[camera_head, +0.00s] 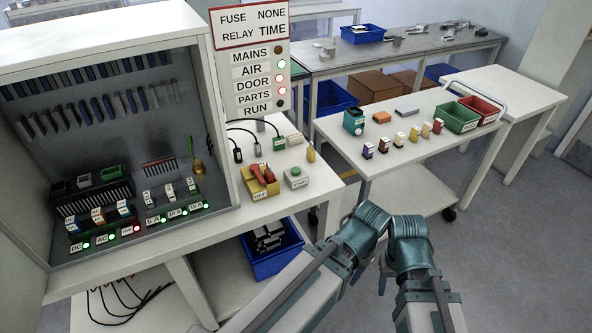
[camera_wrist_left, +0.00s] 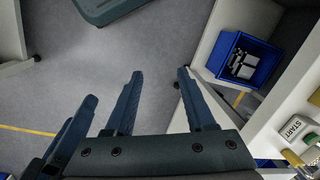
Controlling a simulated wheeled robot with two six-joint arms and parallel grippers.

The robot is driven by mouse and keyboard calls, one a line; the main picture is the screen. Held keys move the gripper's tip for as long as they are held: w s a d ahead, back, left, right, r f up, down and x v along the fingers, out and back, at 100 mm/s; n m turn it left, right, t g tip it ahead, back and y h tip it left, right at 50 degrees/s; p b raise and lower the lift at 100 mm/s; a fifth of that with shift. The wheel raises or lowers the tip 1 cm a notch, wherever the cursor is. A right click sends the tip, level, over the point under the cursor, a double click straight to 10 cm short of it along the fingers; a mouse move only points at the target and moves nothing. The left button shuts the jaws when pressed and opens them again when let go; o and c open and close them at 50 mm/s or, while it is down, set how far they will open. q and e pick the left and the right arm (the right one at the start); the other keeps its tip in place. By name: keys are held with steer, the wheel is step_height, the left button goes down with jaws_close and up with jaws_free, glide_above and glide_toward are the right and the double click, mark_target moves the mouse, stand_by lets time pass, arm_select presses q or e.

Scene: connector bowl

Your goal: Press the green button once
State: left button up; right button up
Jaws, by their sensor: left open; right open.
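The green button (camera_head: 295,171) tops a small grey box (camera_head: 297,182) on the white bench, right of the red switch (camera_head: 262,174) labelled OFF. Nothing touches the button. My right gripper (camera_head: 382,282) is open beside the left one, in front of the bench and apart from the button.
A white cabinet (camera_head: 110,40) with connectors stands left. A signal panel (camera_head: 262,85) rises behind the button. A blue bin (camera_head: 272,255) sits under the bench and shows in the left wrist view (camera_wrist_left: 243,60). A trolley (camera_head: 400,155) with small parts and bins stands right.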

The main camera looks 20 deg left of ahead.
arm_select(q)
jaws_close()
stand_by(1.5)
